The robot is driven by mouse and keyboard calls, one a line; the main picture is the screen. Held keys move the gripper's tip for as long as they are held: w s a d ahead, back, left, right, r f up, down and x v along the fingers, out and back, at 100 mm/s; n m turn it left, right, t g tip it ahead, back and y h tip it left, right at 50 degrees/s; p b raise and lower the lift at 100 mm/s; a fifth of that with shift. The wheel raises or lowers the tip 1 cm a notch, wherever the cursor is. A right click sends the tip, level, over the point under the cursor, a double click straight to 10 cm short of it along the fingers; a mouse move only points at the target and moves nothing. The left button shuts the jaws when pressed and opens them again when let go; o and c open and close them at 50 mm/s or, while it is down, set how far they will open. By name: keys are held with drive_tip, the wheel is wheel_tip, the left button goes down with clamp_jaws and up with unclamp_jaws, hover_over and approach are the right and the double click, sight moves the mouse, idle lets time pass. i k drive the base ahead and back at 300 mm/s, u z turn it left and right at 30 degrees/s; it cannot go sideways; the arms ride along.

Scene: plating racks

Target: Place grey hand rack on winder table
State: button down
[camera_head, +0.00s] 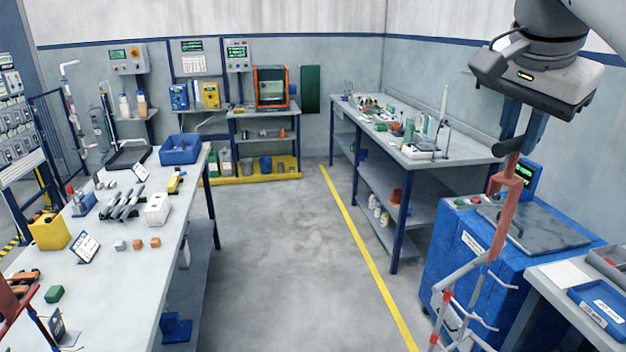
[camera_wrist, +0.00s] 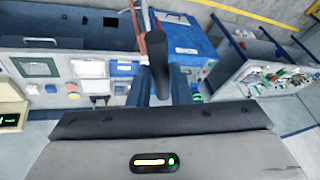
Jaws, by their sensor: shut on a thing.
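My gripper (camera_head: 520,130) is at the upper right of the head view, shut on the dark handle (camera_head: 510,145) of a hanging rack. The rack has a reddish upper post (camera_head: 507,185) and grey lower bars with hooks and some red parts (camera_head: 462,312). It hangs in front of the blue cabinet; its lower end meets the picture's bottom edge. In the wrist view, the dark handle (camera_wrist: 160,62) sits between the fingers, with the reddish post (camera_wrist: 156,44) beyond it. No label marks a winder table; I cannot tell which table it is.
A long grey table (camera_head: 125,245) with tools and boxes stands left. A bench (camera_head: 470,150) with bottles stands at the back right. The blue cabinet (camera_head: 465,262) and a table with blue trays (camera_head: 610,312) are close on the right. The middle floor (camera_head: 285,250) is clear.

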sight(115, 300)
drive_tip(key=i, duration=2.05)
drive_tip(key=u, duration=3.45)
drive_tip(key=i, duration=1)
